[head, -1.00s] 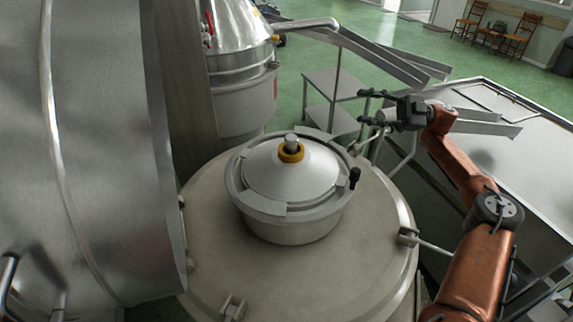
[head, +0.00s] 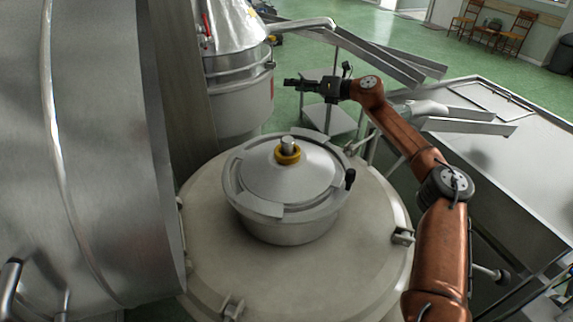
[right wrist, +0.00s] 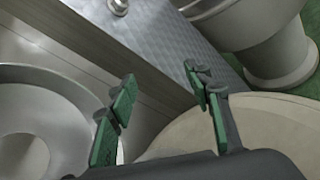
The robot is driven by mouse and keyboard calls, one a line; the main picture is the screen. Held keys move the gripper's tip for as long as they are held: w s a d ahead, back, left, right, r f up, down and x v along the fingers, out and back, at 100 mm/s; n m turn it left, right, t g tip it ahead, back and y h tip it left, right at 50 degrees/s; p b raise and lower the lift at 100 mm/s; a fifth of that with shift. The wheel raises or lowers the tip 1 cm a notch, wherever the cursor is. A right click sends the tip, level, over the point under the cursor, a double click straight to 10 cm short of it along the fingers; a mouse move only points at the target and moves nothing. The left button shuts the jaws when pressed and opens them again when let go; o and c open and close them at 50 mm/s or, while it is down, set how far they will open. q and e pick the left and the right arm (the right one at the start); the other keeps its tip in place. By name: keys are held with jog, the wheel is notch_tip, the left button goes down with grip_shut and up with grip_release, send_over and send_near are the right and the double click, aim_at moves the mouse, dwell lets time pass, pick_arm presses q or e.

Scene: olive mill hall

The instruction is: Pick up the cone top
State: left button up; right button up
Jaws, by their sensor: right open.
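A silver cone-shaped top (head: 290,182) with a yellow ring (head: 287,155) and a metal knob sits on a round steel pan (head: 285,231), on a wide beige drum lid (head: 350,262) in the head view. My right gripper (head: 288,84) is behind and above it, apart from it, pointing left. In the right wrist view its green-padded fingers (right wrist: 165,100) stand apart with nothing between them. I cannot clearly make out the cone top in the right wrist view. My left gripper is not in view.
A large steel drum (head: 85,150) fills the left. A second steel vessel (head: 238,98) with a conical upper part stands at the back, near my right gripper. Metal chutes (head: 345,48) and a long steel table (head: 530,150) lie at the right. Green floor shows behind.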

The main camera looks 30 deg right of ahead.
jog(key=a+r+n+g+p, duration=0.1)
jog(key=a+r+n, duration=0.2)
jog(key=a, duration=0.2)
jog(key=n+g+h+p, duration=0.5)
jog(key=n+g+h, duration=0.1)
jog(key=g, duration=0.4)
send_over(289, 140)
jog(key=s+d, duration=0.1)
jog(key=d, duration=0.1)
jog(key=shift+s+f, duration=0.2)
jog(key=shift+f, duration=0.5)
jog(key=shift+a+p+x, duration=0.2)
jog(key=shift+p+x, duration=0.1)
jog(key=shift+x, duration=0.6)
jog(key=shift+a+p+x, duration=0.15)
jog(key=shift+p+x, duration=0.1)
jog(key=shift+x, duration=0.65)
jog(key=shift+a+p+x, duration=0.2)
jog(key=shift+p+x, duration=0.1)
jog(key=shift+x, duration=0.65)
jog(key=shift+w+r, duration=0.15)
jog(key=shift+w, duration=0.05)
jog(key=shift+c, duration=0.4)
